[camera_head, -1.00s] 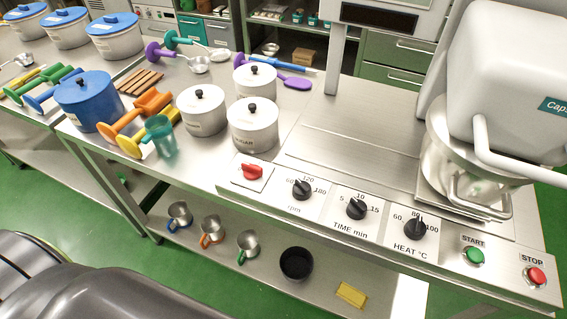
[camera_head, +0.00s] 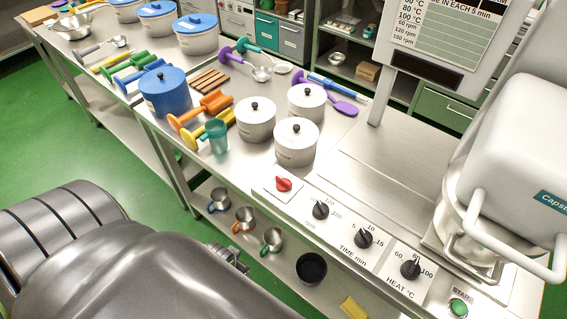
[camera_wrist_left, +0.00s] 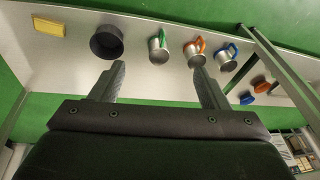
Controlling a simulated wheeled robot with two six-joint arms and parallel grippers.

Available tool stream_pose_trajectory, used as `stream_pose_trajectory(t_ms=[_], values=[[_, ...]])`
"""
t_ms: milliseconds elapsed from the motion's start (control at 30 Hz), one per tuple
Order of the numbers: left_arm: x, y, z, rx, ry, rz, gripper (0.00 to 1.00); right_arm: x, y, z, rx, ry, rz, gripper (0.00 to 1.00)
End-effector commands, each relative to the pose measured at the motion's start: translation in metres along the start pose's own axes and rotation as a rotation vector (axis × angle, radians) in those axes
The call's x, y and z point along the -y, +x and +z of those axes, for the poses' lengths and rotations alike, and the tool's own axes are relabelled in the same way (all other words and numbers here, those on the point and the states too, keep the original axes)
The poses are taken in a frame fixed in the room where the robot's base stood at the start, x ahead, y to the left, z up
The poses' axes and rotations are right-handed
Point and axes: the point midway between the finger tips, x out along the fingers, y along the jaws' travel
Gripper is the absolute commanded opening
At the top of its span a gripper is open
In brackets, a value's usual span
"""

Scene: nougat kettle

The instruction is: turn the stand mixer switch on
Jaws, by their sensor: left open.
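A red rotary switch (camera_head: 284,184) sits on a white plate at the left end of the control panel on the counter's front edge. The large white stand mixer (camera_head: 520,150) with a metal bowl stands at the right. A green START button (camera_head: 458,307) is at the panel's lower right. My left gripper (camera_head: 234,258) is low in front of the counter, below and left of the red switch and apart from it. In the left wrist view its two fingers (camera_wrist_left: 161,80) are open with nothing between them. My right gripper is not in view.
Black rpm (camera_head: 320,210), time (camera_head: 363,238) and heat (camera_head: 410,268) knobs line the panel. White lidded pots (camera_head: 296,143) stand behind the switch. The lower shelf holds metal cups (camera_head: 271,240), a black cup (camera_head: 311,269) and a yellow block (camera_head: 353,307).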

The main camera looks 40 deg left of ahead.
Motion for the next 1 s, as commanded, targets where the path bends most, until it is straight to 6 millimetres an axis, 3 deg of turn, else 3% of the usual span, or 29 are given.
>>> stream_pose_trajectory(t_ms=[33,267,300,400,500,700,867,1000], values=[[0.004,-0.035,-0.017,-0.018,-0.001,0.001,0.69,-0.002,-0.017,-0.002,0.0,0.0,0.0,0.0],[0.009,-0.165,-0.084,-0.087,-0.004,0.037,0.69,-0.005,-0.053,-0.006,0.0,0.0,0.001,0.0],[0.009,-0.192,-0.1,-0.104,0.0,0.053,0.69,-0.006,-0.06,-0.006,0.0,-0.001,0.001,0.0],[0.005,-0.246,-0.142,-0.14,0.026,0.103,0.69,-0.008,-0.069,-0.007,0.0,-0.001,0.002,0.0],[0.003,-0.276,-0.172,-0.15,0.054,0.136,0.69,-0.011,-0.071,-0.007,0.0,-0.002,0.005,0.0],[0.006,-0.314,-0.213,-0.151,0.093,0.156,0.69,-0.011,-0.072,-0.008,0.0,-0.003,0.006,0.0],[0.008,-0.327,-0.226,-0.147,0.105,0.156,0.69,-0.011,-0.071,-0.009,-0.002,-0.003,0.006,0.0],[0.007,-0.323,-0.227,-0.143,0.106,0.157,0.69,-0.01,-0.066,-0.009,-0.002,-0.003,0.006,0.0]])
